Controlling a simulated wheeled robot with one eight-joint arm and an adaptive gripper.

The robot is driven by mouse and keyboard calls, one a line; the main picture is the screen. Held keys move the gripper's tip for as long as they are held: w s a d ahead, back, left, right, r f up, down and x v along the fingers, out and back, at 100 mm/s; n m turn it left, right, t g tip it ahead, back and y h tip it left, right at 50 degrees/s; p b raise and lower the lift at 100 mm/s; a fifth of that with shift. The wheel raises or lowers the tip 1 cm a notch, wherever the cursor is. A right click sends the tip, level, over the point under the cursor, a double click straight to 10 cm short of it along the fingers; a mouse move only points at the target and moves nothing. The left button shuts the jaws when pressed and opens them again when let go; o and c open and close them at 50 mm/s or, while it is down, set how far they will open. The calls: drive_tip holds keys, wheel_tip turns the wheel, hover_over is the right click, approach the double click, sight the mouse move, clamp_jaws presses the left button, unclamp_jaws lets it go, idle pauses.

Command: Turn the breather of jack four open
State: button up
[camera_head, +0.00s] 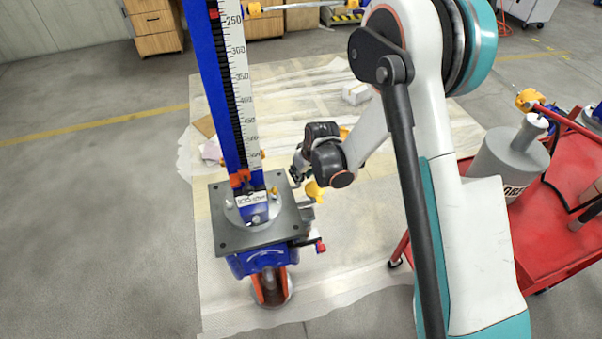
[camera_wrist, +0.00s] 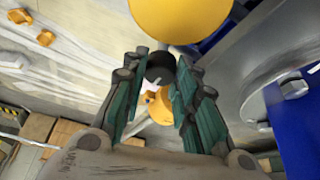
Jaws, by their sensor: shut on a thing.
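The jack has a blue column (camera_head: 222,85) with a white scale, a dark grey square plate (camera_head: 232,236) and a blue body (camera_head: 267,258) below. I cannot read a number four on it. My gripper (camera_head: 298,172) is at the right of the column, above the plate's right edge. In the wrist view my gripper (camera_wrist: 163,75) has its teal-padded fingers on both sides of a small black round cap with a pale mark, which looks like the breather (camera_wrist: 160,66). The fingers are shut on it. In the head view the breather is hidden or too small to tell.
A yellow rounded part (camera_head: 314,191) sits close below my gripper; a large yellow round part (camera_wrist: 180,16) lies just beyond the fingertips. A red cart (camera_head: 535,245) with a grey canister (camera_head: 508,160) stands at the right. Pale sheeting (camera_head: 345,265) covers the floor around the jack.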

drive_tip(key=o, duration=0.8)
drive_tip(key=shift+r, duration=0.1)
drive_tip(key=v, duration=1.1)
drive_tip(key=shift+s+d+r, duration=0.15)
drive_tip(key=shift+r, duration=0.2)
